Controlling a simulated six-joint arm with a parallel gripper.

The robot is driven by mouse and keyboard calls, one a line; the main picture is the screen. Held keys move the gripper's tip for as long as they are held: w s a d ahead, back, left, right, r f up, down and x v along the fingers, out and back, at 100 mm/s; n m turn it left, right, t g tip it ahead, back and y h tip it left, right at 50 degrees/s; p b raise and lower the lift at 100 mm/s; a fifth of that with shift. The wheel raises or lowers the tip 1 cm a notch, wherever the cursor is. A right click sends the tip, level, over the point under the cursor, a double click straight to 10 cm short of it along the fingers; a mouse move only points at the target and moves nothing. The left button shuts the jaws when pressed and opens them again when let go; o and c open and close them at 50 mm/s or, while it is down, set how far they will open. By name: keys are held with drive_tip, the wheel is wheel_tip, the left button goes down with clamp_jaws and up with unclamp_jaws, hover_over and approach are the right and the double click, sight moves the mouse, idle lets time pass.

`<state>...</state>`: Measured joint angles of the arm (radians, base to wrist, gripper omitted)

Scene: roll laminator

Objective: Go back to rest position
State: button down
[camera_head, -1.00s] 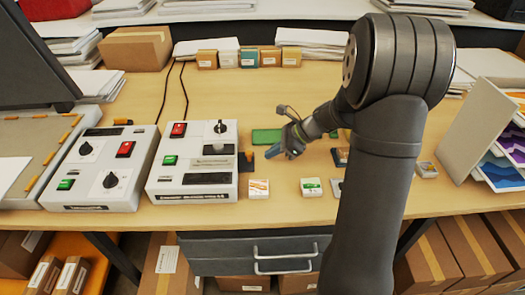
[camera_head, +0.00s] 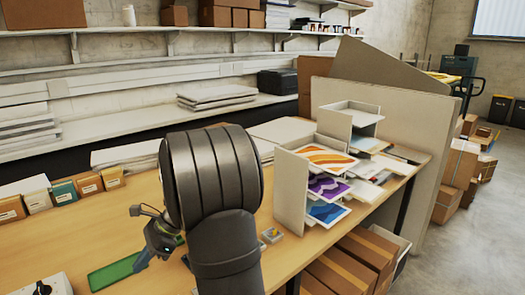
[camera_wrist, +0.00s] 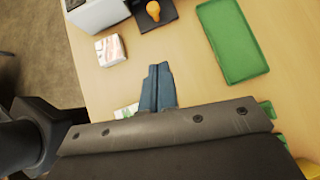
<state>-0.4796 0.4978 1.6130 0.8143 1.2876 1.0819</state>
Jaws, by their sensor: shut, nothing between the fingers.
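My gripper (camera_head: 143,260) hangs over the wooden table (camera_head: 125,212) in the head view, just left of my thick dark arm link. In the wrist view its two blue-grey fingers (camera_wrist: 157,88) lie together, with nothing between them. A green tray (camera_head: 115,273) lies flat beside the fingers in the head view. In the wrist view the tray (camera_wrist: 232,40) is to the right of the fingers, apart from them. My arm hides part of the table behind it.
A rack of colourful prints (camera_head: 328,187) stands at the table's right end. Small boxes (camera_head: 62,192) line the back left. In the wrist view a white-and-orange box (camera_wrist: 110,50) and an orange knob on a black base (camera_wrist: 153,11) lie beyond the fingers. A control box (camera_head: 45,287) shows at bottom left.

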drive_tip(key=x, duration=0.8)
drive_tip(key=shift+s+f, duration=0.1)
drive_tip(key=shift+f, duration=0.05)
drive_tip(key=s+a, duration=0.1)
drive_tip(key=s+a+f, duration=0.1)
drive_tip(key=a, duration=0.1)
drive_tip(key=shift+f, duration=0.1)
drive_tip(key=shift+s+a, duration=0.5)
drive_tip(key=shift+a, duration=0.15)
